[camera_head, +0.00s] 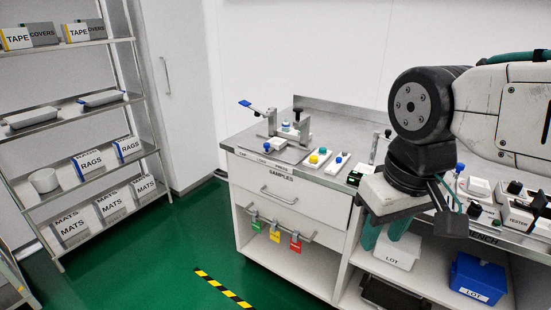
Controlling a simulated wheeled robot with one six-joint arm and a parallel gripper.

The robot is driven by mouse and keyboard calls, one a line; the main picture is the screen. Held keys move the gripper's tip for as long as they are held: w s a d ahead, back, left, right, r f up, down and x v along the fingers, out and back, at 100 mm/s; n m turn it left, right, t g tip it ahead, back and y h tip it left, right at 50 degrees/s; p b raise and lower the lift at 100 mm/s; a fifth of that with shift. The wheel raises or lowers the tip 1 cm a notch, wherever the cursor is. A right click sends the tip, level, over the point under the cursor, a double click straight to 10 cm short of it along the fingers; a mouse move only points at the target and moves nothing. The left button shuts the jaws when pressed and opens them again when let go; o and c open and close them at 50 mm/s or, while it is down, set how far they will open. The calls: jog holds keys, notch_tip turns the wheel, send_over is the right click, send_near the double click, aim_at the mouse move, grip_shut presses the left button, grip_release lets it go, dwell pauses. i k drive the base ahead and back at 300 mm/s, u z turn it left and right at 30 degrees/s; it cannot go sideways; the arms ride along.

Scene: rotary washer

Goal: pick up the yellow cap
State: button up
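The yellow cap (314,158) is a small round yellow piece on a pale strip tray on the bench, left of my arm. Blue and green small pieces sit close to it. My gripper (384,237) points down in front of the bench, to the right of the cap and nearer to me. Its two teal fingers are apart, with no object visible between them. The cap is well clear of the fingers.
A clamp fixture with a blue handle (247,104) stands on the bench behind the cap. A tester (519,217) and other devices crowd the bench's right side. White and blue LOT bins (478,277) are below. Green floor is free at the left front.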

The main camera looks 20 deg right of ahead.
aim_at(312, 158)
jog(key=u, duration=0.15)
jog(key=i, duration=0.75)
jog(key=z, duration=0.65)
jog(key=i, duration=0.5)
jog(key=z, duration=0.55)
